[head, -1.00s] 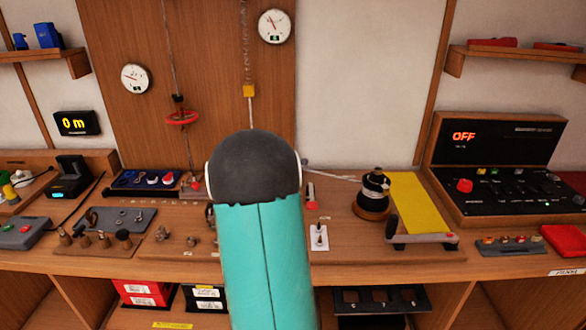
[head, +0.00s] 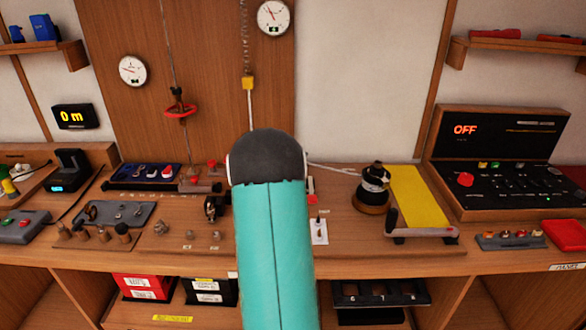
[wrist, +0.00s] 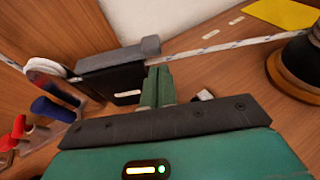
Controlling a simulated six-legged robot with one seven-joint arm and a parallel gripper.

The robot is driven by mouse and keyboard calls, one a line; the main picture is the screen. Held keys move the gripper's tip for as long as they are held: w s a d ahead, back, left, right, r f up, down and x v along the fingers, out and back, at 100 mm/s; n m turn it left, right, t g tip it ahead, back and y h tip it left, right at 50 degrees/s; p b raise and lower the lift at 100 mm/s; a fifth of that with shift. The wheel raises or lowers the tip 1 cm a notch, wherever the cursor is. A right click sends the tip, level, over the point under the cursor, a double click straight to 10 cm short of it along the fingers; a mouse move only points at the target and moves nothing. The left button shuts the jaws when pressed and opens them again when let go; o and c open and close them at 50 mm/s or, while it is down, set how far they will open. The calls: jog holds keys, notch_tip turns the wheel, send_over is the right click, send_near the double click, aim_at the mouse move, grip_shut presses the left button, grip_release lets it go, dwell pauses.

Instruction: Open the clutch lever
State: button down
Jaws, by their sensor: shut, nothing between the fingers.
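In the wrist view, a black clutch body (wrist: 112,88) with a small white label stands on the wooden bench, and a rope runs in line with it. A grey lever (wrist: 118,55), which I take as the clutch lever, lies flat along its top, with a thicker end at the right. My gripper (wrist: 159,72) is shut and empty, its green fingers together by the right end of the clutch. Whether they touch it I cannot tell. In the head view my own arm hides the gripper and most of the clutch area.
A dark winch drum (wrist: 300,65) stands to the right, also in the head view (head: 373,188). Blue (wrist: 52,110) and red-handled (wrist: 18,128) levers stand close at left. A yellow sheet (head: 420,195) lies right of the winch. The wall rises behind the clutch.

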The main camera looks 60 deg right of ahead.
jog(key=shift+x, duration=1.45)
jog(key=shift+r, duration=0.1)
